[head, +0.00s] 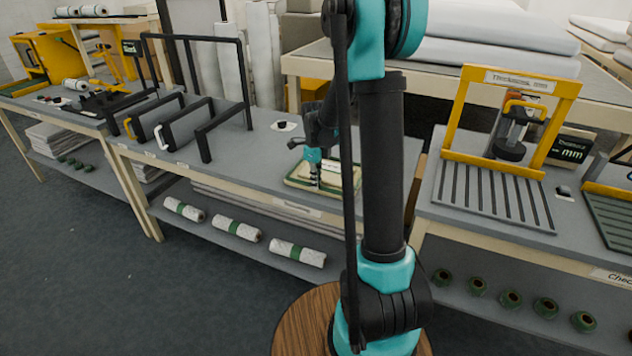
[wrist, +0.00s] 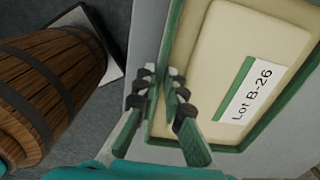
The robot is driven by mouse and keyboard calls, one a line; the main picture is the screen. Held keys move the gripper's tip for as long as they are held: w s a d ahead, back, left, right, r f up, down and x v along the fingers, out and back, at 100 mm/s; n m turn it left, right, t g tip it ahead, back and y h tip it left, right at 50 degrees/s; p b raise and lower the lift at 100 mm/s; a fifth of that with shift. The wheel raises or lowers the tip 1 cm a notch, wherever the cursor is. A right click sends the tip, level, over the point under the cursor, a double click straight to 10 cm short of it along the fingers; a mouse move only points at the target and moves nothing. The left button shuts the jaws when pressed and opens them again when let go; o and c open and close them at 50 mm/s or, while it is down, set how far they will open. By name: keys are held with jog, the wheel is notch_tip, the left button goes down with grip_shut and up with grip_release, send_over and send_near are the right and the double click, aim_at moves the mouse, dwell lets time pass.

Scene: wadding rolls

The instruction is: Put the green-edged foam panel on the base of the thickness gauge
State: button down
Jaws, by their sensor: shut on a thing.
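The green-edged foam panel (head: 298,182) is cream with a green border and lies on the middle bench, partly hidden behind my arm. In the wrist view the panel (wrist: 215,65) fills the right side and bears a white "Lot B-26" label. My gripper (head: 314,182) is at the panel's edge, and in the wrist view its fingers (wrist: 166,85) are closed on that edge. The thickness gauge (head: 461,110) stands on the right bench, with a yellow frame and a dial unit. Its grey slatted base (head: 490,196) is bare at the front.
Dark upright frames (head: 180,122) stand on the middle bench left of the panel. A gap separates the middle and right benches. A dark "mm" display (head: 571,149) stands beside the gauge. Another slatted base (head: 612,216) is at the far right. White rolls (head: 237,229) lie on the lower shelf.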

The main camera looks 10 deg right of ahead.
jog(key=c, duration=1.6)
grip_release()
jog(key=shift+f, duration=0.1)
